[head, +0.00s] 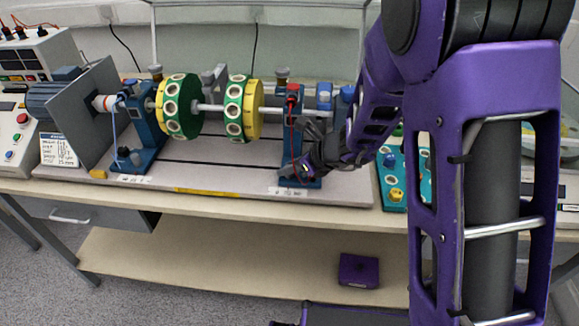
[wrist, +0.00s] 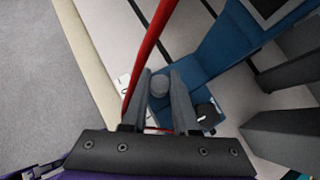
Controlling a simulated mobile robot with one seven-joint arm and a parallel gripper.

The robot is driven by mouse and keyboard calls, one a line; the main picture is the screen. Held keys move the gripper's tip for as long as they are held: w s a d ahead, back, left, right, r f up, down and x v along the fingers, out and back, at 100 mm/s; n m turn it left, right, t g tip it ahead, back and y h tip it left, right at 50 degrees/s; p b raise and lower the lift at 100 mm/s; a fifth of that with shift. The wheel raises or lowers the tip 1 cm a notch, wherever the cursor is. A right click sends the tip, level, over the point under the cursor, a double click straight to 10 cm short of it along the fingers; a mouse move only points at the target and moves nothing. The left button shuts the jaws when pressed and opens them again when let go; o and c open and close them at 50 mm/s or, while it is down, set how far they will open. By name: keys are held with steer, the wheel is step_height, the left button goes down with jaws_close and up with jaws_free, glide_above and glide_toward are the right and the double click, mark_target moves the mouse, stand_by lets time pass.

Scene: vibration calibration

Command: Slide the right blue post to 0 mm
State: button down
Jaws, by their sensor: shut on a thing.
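The right blue post (head: 293,140) stands upright on the pale slotted bed, under the right end of the horizontal shaft. My gripper (head: 303,172) is low at the front of this post, by its foot. In the wrist view, the post's blue foot (wrist: 205,75) lies beyond my fingers. My gripper (wrist: 160,88) is shut on a round grey knob (wrist: 158,86) on the front of that foot. A black knob (wrist: 204,112) sits beside it. A white scale label (head: 288,191) is on the bed's front edge below the post; its marks are too small to read.
A red cable (wrist: 152,45) passes close to my fingers. The left blue post (head: 148,130) and two green-and-yellow discs (head: 181,108) on the shaft (head: 215,108) are to the left. A teal tray (head: 392,180) with fittings lies right of the bed (head: 220,185).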

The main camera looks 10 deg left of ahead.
stand_by(0.3)
steer(key=shift+s+a+f+b, duration=0.1)
steer(key=shift+a+b, duration=0.35)
steer(key=shift+a, duration=1)
steer(key=c, duration=0.7)
jaws_free()
steer(key=shift+a, duration=0.1)
steer(key=p+v, duration=0.5)
steer(key=v, duration=1.2)
steer(key=shift+s+r, duration=0.1)
steer(key=shift+r, duration=0.15)
